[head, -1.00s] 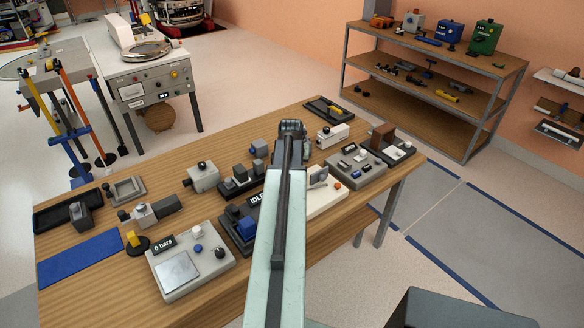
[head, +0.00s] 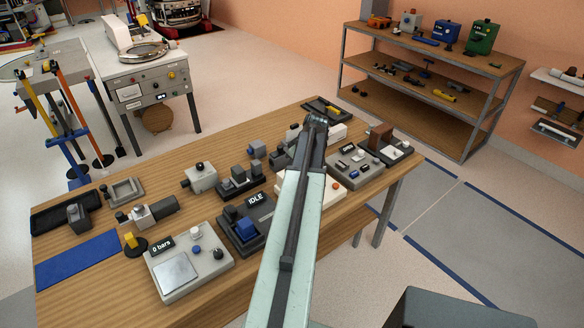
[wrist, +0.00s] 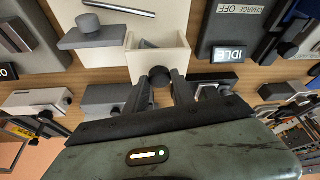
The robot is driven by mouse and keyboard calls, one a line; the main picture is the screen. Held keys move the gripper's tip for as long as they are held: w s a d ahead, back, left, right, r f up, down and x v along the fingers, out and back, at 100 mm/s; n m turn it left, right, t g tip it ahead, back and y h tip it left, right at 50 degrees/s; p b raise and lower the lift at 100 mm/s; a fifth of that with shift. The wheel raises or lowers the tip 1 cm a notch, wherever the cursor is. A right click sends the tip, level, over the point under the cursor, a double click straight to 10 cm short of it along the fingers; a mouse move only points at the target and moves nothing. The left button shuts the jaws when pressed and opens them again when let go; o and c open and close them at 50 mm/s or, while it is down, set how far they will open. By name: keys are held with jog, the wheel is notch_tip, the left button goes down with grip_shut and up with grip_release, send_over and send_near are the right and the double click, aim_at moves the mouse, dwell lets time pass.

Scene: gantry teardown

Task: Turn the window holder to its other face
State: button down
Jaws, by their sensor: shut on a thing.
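In the wrist view my gripper (wrist: 160,84) is shut on a dark round knob (wrist: 158,76). The knob sits at the face of a small cream block (wrist: 157,50), likely the window holder, which stands against a cream base plate (wrist: 172,14). I cannot tell which face of the holder is turned up. A grey block (wrist: 97,38) is beside it on the left.
Left of my arm are the IDLE unit (head: 245,226) and the "0 bars" box (head: 187,264). A grey panel box (head: 355,170) stands close on the right. The wooden table (head: 105,300) is crowded. Its front left corner is bare.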

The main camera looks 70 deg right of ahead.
jog(key=n, duration=0.2)
jog(key=n+y, duration=0.1)
jog(key=n, duration=0.1)
jog(key=n+y, duration=0.1)
jog(key=n, duration=0.1)
jog(key=shift+w+d, duration=0.2)
jog(key=shift+d, duration=0.05)
jog(key=shift+n+y, duration=0.3)
jog(key=c, duration=1.1)
grip_release()
jog(key=shift+o, duration=0.2)
jog(key=shift+s, duration=0.1)
jog(key=p+v, duration=0.7)
jog(key=shift+s+r, duration=0.2)
jog(key=shift+r, duration=0.1)
